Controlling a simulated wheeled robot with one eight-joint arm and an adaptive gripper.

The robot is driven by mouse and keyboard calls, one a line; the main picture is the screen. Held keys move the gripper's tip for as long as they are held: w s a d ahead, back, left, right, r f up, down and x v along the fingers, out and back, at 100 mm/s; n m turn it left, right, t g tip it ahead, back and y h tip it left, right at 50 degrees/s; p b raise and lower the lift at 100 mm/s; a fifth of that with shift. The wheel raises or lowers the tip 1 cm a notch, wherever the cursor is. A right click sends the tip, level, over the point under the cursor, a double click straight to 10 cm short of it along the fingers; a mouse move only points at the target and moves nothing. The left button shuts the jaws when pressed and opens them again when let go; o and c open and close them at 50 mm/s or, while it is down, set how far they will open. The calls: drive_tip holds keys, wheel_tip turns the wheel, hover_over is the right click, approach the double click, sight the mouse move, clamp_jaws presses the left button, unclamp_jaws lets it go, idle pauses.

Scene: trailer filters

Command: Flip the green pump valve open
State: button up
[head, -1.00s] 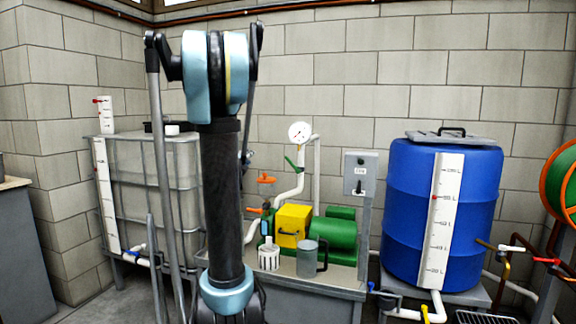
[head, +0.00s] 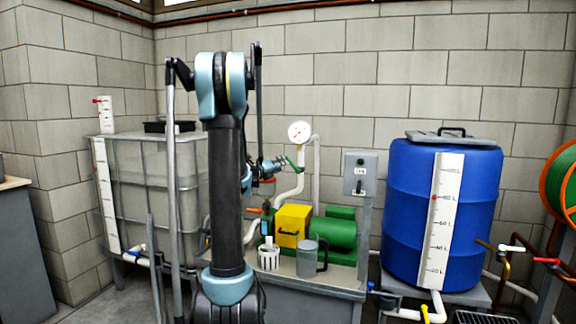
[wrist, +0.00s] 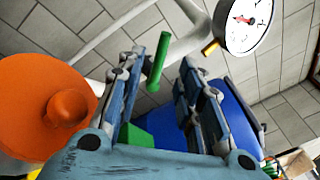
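The green pump valve handle (head: 292,163) is a short bar on the white pipe (head: 287,190) below the pressure gauge, slanting in the head view. In the wrist view, the green handle (wrist: 158,61) appears between my two fingertips. My gripper (wrist: 162,58) is open, with a finger on each side of the handle in that picture. I cannot tell whether either finger touches it. In the head view, my gripper (head: 278,165) is small, just left of the handle, and partly hidden by my arm.
An orange knob (wrist: 65,108) is close to my gripper's left in the wrist view. The pressure gauge (head: 299,132) stands just above the handle. Below are the yellow box (head: 293,226) and green pump motor (head: 333,233). A blue barrel (head: 409,205) stands to the right.

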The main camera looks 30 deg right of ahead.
sight(289, 161)
drive_tip(key=x, duration=0.8)
drive_tip(key=shift+w+d, duration=0.15)
drive_tip(key=shift+d, duration=0.15)
clamp_jaws()
